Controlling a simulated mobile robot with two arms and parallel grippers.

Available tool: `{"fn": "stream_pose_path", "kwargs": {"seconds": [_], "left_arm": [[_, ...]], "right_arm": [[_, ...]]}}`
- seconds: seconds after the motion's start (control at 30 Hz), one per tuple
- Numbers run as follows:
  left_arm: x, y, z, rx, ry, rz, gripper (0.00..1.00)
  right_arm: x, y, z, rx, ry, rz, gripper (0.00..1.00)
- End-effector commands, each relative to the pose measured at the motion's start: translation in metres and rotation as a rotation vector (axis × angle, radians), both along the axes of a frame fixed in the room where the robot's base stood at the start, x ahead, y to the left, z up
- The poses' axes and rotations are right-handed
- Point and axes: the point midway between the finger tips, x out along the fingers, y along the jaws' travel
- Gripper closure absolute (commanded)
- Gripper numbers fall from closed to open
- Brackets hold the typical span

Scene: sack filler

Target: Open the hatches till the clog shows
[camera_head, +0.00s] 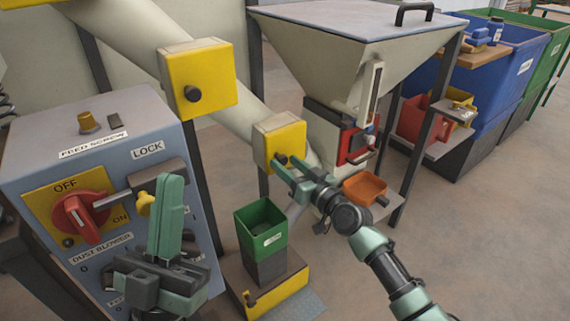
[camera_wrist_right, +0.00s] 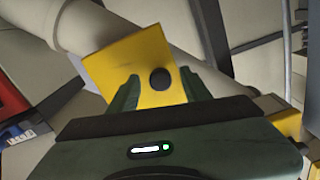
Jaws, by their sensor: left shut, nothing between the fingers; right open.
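Two yellow hatches sit on the slanted cream tube, an upper hatch (camera_head: 200,80) and a lower hatch (camera_head: 279,142). Each has a dark round knob, and both look closed. No clog is visible. My right gripper (camera_head: 289,166) is open at the lower hatch, close to its knob. In the right wrist view the yellow hatch plate (camera_wrist_right: 125,65) fills the middle, and its knob (camera_wrist_right: 160,78) appears between the open fingers; I cannot tell whether they touch it. My left gripper (camera_head: 170,205) is shut and empty, upright in front of the control panel.
The grey control panel (camera_head: 95,150) has a red OFF/ON switch (camera_head: 82,214) and a yellow key-like piece at LOCK. A green bin (camera_head: 261,228) stands below the tube. The hopper (camera_head: 350,40), an orange scoop (camera_head: 365,187) and large blue bins (camera_head: 505,75) are to the right.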

Motion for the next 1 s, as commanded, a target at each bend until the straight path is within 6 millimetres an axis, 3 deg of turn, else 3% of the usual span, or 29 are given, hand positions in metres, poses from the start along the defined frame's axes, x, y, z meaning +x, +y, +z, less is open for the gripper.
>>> {"fn": "stream_pose_path", "kwargs": {"seconds": [0.07,0.23,0.27,1.0], "left_arm": [[0.0001,-0.0001,0.0,0.0,0.0,0.0,1.0],[0.0,-0.0001,0.0,0.0,0.0,0.0,1.0],[0.0,-0.0001,0.0,0.0,0.0,0.0,1.0],[0.0003,-0.0001,-0.0003,0.001,0.002,0.0,1.0]], "right_arm": [[0.0,-0.0002,0.0,0.0,0.0,0.0,0.52],[0.0,-0.0002,-0.0001,0.0,0.0,0.0,0.96],[0.0,-0.0002,-0.0001,0.0,0.0,0.0,1.0],[0.0001,-0.0003,-0.0006,0.0,0.0,-0.001,1.0]]}}
